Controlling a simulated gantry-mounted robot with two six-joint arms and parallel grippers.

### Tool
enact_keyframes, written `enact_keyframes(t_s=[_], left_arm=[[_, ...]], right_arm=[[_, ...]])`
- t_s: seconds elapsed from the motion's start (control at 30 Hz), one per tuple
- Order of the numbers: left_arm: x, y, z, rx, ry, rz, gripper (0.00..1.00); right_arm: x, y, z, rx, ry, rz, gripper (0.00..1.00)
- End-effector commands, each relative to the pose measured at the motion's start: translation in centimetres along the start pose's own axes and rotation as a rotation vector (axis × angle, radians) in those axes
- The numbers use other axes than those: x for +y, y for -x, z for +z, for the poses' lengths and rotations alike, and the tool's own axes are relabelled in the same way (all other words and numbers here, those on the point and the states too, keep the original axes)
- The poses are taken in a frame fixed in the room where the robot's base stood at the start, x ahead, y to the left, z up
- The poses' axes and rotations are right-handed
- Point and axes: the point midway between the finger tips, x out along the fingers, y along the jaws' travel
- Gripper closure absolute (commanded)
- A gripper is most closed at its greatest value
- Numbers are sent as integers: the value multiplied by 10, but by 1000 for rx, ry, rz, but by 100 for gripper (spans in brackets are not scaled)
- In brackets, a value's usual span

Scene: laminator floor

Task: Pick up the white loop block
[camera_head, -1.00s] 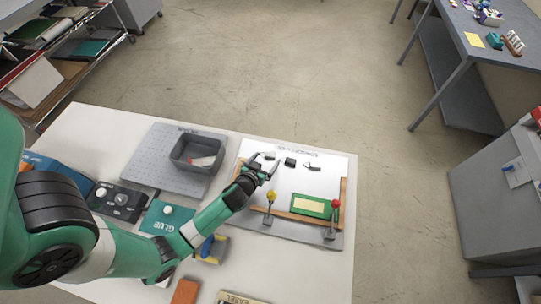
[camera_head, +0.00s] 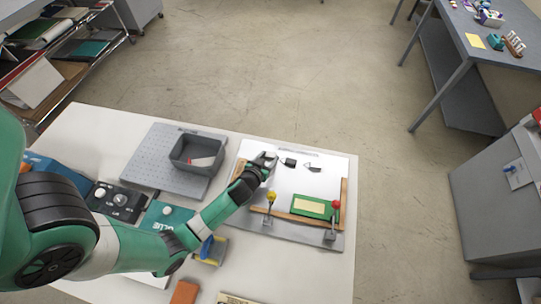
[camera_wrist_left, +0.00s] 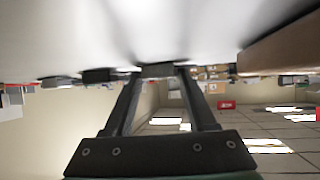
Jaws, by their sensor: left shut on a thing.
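My left gripper (camera_head: 268,161) is at the far left of the white board, shut on a small pale block that I take to be the white loop block (camera_wrist_left: 160,70). In the left wrist view the block sits between the fingertips, right by the white surface. Whether it still touches the board I cannot tell. In the head view the gripper mostly hides it. My right gripper is not in view.
A black block (camera_head: 289,162) and another small block (camera_head: 313,168) lie to the right. The white board (camera_head: 290,185) has wooden edging, a green card (camera_head: 315,206) and yellow- and red-knobbed clamps. A grey bin (camera_head: 197,153) stands to the left.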

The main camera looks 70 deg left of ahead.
Motion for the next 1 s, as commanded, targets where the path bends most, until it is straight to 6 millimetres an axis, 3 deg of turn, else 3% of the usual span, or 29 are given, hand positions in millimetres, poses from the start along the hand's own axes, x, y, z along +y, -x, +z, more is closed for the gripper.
enact_keyframes(t_s=[0.27, 0.43, 0.67, 0.8, 1.0], left_arm=[[0, 4, -7, 0, 2, 0, 96], [-1, 20, -36, 4, 3, 0, 96], [-40, 86, -71, 0, 5, -5, 96], [-70, 120, -67, -2, 8, -8, 96], [-92, 144, -65, -1, 6, -6, 96]], right_arm=[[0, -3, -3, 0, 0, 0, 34], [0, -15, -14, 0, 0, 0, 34], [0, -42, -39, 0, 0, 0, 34], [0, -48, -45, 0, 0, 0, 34], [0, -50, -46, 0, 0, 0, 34]])
